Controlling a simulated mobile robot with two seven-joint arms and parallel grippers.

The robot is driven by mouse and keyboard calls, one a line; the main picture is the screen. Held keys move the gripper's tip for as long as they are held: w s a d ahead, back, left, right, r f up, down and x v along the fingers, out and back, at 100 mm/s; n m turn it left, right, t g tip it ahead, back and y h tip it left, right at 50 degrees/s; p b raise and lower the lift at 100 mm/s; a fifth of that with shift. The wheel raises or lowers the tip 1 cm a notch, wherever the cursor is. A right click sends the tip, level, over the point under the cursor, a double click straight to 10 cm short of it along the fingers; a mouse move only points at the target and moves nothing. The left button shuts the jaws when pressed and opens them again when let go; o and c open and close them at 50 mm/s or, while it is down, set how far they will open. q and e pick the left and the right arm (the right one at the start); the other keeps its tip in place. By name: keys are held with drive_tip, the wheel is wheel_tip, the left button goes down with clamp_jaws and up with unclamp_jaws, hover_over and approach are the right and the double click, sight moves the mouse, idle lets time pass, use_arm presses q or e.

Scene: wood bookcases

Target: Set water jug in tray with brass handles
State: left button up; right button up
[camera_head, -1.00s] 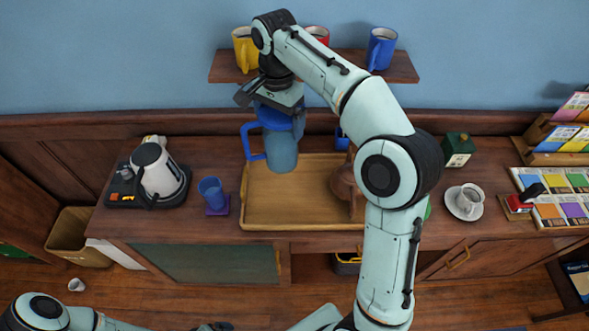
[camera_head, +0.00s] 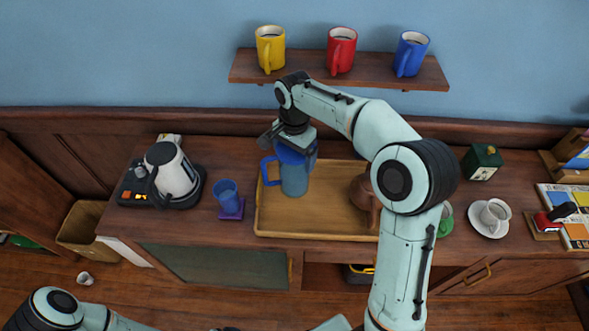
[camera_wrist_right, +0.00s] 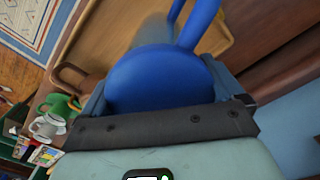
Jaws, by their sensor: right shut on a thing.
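The water jug (camera_head: 294,182), translucent blue with a blue lid and a handle on its left, is upright over the left part of the wooden tray (camera_head: 310,228). I cannot tell whether its base touches the tray floor. My right gripper (camera_head: 295,143) is shut on the jug's top from above. In the right wrist view the blue lid (camera_wrist_right: 160,78) fills the space between the fingers, with the tray (camera_wrist_right: 108,35) beyond. Brass handles on the tray are not clear. My left arm shows at the lower left, its gripper out of view.
A brown teapot (camera_head: 361,191) sits in the tray's right part, partly behind my arm. A blue cup (camera_head: 226,193) on a purple coaster and a kettle (camera_head: 172,170) stand left. A white cup (camera_head: 494,215) is right. A mug shelf (camera_head: 375,75) is above.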

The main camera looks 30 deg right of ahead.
use_arm(q)
drive_tip(key=shift+s+f+b, duration=0.3)
drive_tip(key=shift+f, duration=0.1)
use_arm(e)
drive_tip(key=shift+w+f, duration=0.15)
drive_tip(key=shift+f, duration=2.75)
drive_tip(key=shift+f, duration=0.1)
drive_tip(key=shift+f, duration=0.1)
drive_tip(key=o, duration=1.7)
wheel_tip(320, 180, up, 12)
drive_tip(key=shift+r+p, duration=0.15)
drive_tip(key=shift+p, duration=0.7)
use_arm(q)
drive_tip(key=shift+w+r, duration=1.1)
drive_tip(key=shift+w, duration=0.05)
drive_tip(key=shift+s, duration=0.1)
use_arm(e)
drive_tip(key=shift+a, duration=0.1)
